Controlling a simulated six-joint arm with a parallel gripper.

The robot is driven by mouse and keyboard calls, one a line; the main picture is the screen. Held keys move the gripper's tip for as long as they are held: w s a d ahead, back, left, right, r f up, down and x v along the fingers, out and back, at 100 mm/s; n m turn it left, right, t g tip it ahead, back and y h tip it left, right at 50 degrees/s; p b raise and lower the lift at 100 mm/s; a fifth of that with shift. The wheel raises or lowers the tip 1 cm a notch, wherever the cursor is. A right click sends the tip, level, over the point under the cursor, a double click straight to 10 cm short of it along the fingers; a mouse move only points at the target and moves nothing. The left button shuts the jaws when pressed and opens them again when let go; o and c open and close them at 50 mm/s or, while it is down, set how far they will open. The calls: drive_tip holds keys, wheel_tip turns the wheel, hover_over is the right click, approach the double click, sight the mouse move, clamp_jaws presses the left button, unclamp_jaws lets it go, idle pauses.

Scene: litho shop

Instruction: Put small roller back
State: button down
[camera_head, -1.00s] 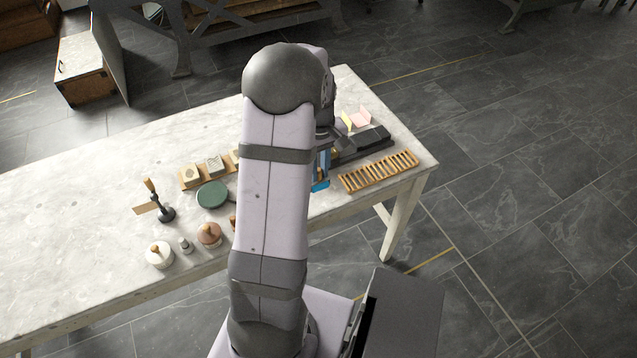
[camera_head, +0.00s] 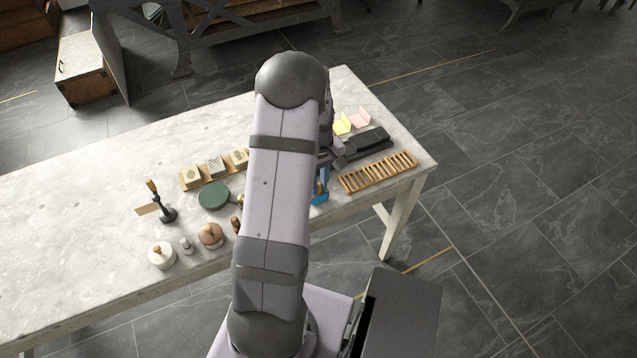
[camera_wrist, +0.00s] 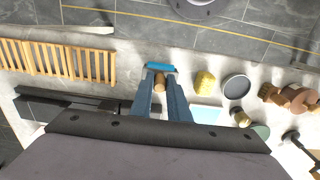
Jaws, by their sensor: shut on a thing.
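The small roller has a bright blue cylinder (camera_wrist: 160,67) and a wooden handle (camera_wrist: 158,86). My gripper (camera_wrist: 161,75) is shut on the roller, with its two blue-grey fingers on either side of the handle. In the head view the blue roller (camera_head: 320,198) shows just right of my arm, close to the table's front edge. My arm hides most of the gripper there. A slatted wooden rack (camera_head: 378,173) lies to the right of the roller; it also shows at the left of the wrist view (camera_wrist: 57,60). I cannot tell whether the roller touches the table.
A black tool (camera_head: 366,146) and yellow and pink note pads (camera_head: 343,124) lie behind the rack. A green round pad (camera_head: 214,196), small blocks, a wooden-handled stamp (camera_head: 162,203) and several knobbed pieces stand left of my arm. The table's (camera_head: 90,210) left part is clear.

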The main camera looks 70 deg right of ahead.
drive_tip(key=shift+f, duration=0.1)
drive_tip(key=shift+a+f+b, duration=0.15)
drive_tip(key=shift+f+b, duration=0.2)
drive_tip(key=shift+f, duration=0.25)
drive_tip(key=c, duration=1.7)
unclamp_jaws()
drive_tip(key=shift+s+a+f, duration=0.1)
drive_tip(key=shift+r+p, duration=0.4)
drive_tip(key=shift+r, duration=0.25)
drive_tip(key=r, duration=0.4)
drive_tip(key=r+b, duration=0.1)
drive_tip(key=r, duration=0.3)
drive_tip(key=r+b, duration=0.1)
drive_tip(key=r, duration=0.3)
drive_tip(key=shift+d+r, duration=0.15)
drive_tip(key=shift+d, duration=0.1)
